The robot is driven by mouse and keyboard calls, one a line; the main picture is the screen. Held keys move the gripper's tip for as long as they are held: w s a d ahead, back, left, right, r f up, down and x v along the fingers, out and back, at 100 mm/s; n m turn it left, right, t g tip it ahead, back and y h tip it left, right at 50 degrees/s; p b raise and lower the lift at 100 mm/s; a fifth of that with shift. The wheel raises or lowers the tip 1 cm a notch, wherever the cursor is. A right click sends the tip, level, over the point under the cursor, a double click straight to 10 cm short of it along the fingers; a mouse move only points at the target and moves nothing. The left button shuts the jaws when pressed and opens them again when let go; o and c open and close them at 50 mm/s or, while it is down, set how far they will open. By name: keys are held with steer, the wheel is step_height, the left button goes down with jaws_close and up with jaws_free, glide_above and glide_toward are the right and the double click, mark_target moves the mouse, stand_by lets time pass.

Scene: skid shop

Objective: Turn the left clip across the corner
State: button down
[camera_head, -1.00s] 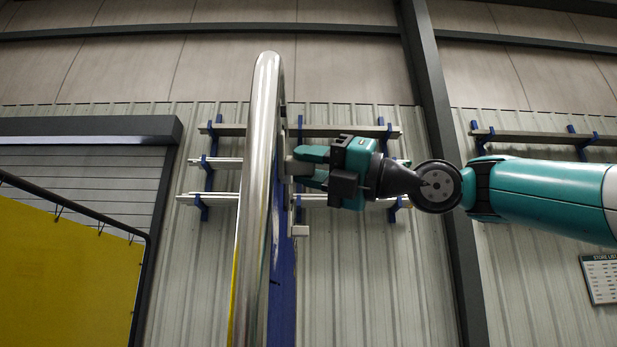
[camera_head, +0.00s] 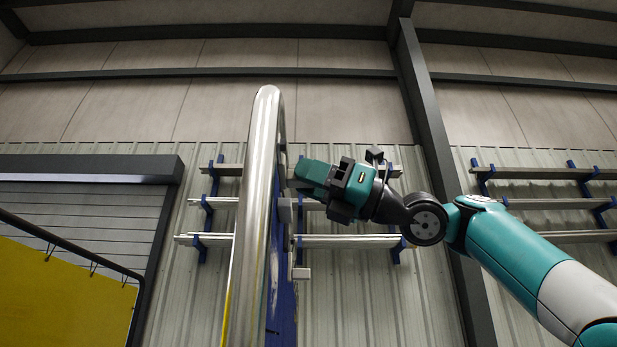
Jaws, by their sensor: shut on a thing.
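A tall chrome tube frame (camera_head: 253,210) with a rounded top stands upright left of centre, seen nearly edge-on. A blue panel (camera_head: 282,300) is behind its right side. My gripper (camera_head: 303,176) reaches in from the right, tilted, with its teal fingers at the frame's upper right side. It is shut on the small grey left clip (camera_head: 291,173), mostly hidden by the fingers and tube. A grey block (camera_head: 284,211) sits just below the fingertips, against the frame. A pale block (camera_head: 300,273) sticks out lower down. The clip's exact angle cannot be told.
A wall rack with blue brackets (camera_head: 207,203) and metal bars (camera_head: 350,241) is behind. A yellow curtain (camera_head: 60,295) on a dark frame stands at left, before a roller shutter (camera_head: 85,215). A dark post (camera_head: 440,150) rises behind my arm.

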steer(key=shift+r+n, duration=0.25)
steer(key=shift+n, duration=0.15)
steer(key=c, duration=0.9)
jaws_free()
steer(key=shift+f, duration=0.1)
steer(key=shift+d+f, duration=0.2)
steer(key=shift+d, duration=0.1)
steer(key=b+v, duration=0.5)
steer(key=v, duration=1.1)
steer(key=shift+w+d+f, duration=0.1)
steer(key=shift+w+d, duration=0.05)
steer(key=shift+d, duration=0.2)
